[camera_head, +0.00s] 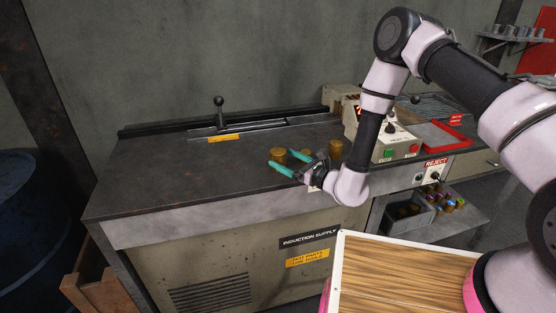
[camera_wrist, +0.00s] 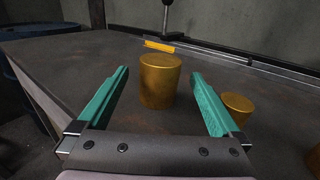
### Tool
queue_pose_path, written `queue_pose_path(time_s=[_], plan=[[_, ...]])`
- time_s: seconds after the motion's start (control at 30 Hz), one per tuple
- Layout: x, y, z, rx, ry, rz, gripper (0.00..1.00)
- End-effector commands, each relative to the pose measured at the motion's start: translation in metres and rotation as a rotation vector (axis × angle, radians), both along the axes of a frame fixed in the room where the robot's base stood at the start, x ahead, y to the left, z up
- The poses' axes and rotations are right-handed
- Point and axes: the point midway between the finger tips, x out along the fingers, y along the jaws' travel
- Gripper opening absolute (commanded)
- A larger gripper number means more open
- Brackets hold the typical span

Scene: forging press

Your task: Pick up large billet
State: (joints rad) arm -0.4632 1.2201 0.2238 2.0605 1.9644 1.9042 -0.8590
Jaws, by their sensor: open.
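The large billet, a golden-brown cylinder (camera_wrist: 160,80), stands upright on the dark bench top. In the wrist view it lies ahead, in line with the gap between the two teal fingers of my gripper (camera_wrist: 160,74). The fingers are spread wide and nothing is held. In the head view the billet (camera_head: 278,155) shows at the fingertips of my gripper (camera_head: 281,158), partly hidden by them. A smaller billet (camera_wrist: 237,106) stands to the right, just outside the right finger.
Another billet (camera_head: 335,149) stands right of my gripper on the bench (camera_head: 150,185). A black-knobbed lever (camera_head: 219,112) and a yellow label (camera_head: 224,138) are behind. A control box (camera_head: 388,138) and a red-edged tray (camera_head: 437,136) are at right. The bench's left side is clear.

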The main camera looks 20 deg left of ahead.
Motion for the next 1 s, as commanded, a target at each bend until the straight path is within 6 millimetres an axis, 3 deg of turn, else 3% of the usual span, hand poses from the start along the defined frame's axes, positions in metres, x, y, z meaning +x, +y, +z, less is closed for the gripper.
queue_pose_path(time_s=[0.2, 0.47, 0.5, 0.7, 0.77, 1.0], plan=[[0.012, 0.027, 0.003, 0.001, -0.003, 0.001, 1.00], [0.014, 0.031, 0.003, 0.001, 0.000, 0.001, 1.00], [0.014, 0.031, 0.003, 0.001, 0.000, 0.001, 0.96], [0.014, 0.031, 0.003, 0.001, 0.000, 0.001, 0.20], [0.014, 0.031, 0.003, 0.001, 0.000, 0.001, 0.00], [0.015, 0.031, 0.005, 0.005, -0.002, 0.000, 0.00]])
